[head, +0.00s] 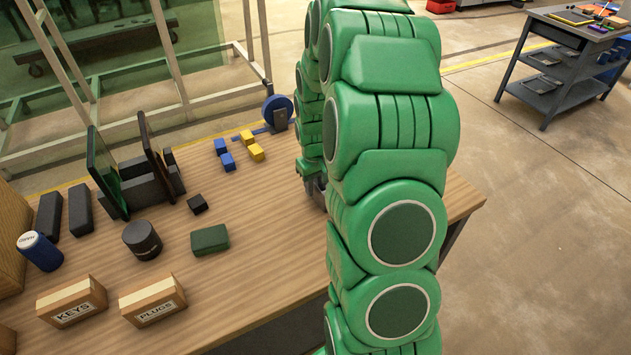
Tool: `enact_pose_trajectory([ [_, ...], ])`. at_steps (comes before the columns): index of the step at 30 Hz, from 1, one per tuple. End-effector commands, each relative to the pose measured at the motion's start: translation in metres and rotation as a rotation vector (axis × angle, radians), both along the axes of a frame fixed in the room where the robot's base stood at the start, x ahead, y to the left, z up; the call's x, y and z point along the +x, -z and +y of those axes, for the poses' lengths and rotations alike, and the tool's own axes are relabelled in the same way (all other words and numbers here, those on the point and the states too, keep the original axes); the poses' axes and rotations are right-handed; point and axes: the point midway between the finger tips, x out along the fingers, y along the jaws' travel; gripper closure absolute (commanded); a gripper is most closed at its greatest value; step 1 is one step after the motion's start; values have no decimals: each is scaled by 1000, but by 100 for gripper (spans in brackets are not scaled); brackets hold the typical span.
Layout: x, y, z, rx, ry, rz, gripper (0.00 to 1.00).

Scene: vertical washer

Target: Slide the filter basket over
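I cannot make out a filter basket in the head view; it may be hidden behind my green arm, which fills the middle right. My gripper (316,187) shows only as a small grey part at the left edge of the arm, low over the right part of the wooden table (270,262). Its fingertips are hidden, so I cannot see whether it is open or holds anything.
Left on the table stand KEYS (73,303) and PLUGS (153,301) boxes, a black cylinder (142,240), a green box (210,240) and upright panels (106,172). Small blue and yellow blocks (256,152) and a blue reel (277,111) lie farther back. The table's front middle is clear.

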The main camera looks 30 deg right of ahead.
Motion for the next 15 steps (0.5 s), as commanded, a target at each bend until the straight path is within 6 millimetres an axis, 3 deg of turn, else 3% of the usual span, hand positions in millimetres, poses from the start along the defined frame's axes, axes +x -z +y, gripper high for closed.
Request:
enact_pose_trajectory([
  [4, 0, 0, 0, 0, 0, 0, 69],
  [10, 0, 0, 0, 0, 0, 1, 99],
  [15, 0, 0, 0, 0, 0, 1, 100],
])
